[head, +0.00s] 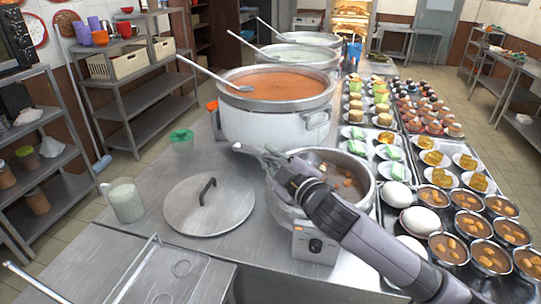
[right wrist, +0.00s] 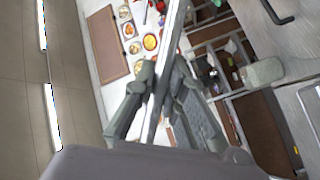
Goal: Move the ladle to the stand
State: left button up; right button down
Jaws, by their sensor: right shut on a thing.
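My right gripper (head: 270,160) is above the left rim of the small soup pot (head: 345,172). It is shut on a metal ladle, whose handle (right wrist: 172,45) passes between the fingers in the right wrist view. In the head view a grey end of the ladle (head: 242,148) sticks out left of the gripper; the rest is hidden or hard to make out. A shallow metal tray-like piece with a thin rod (head: 150,283) lies at the front left; I cannot tell whether it is the stand. My left gripper is not in view.
Large stockpots, the nearest with orange congee (head: 275,84), stand behind, with ladles leaning in them. A lid (head: 208,215), a pale mug (head: 124,201) and a green cup (head: 182,138) are on the steel table. Trays of bowls (head: 470,222) fill the right.

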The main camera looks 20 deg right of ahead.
jog(key=shift+r, duration=0.55)
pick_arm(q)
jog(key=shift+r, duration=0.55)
pick_arm(e)
notch_tip(320, 180, up, 5)
jog(key=p, duration=0.5)
jog(key=shift+r+p, duration=0.1)
jog(key=shift+p, duration=0.25)
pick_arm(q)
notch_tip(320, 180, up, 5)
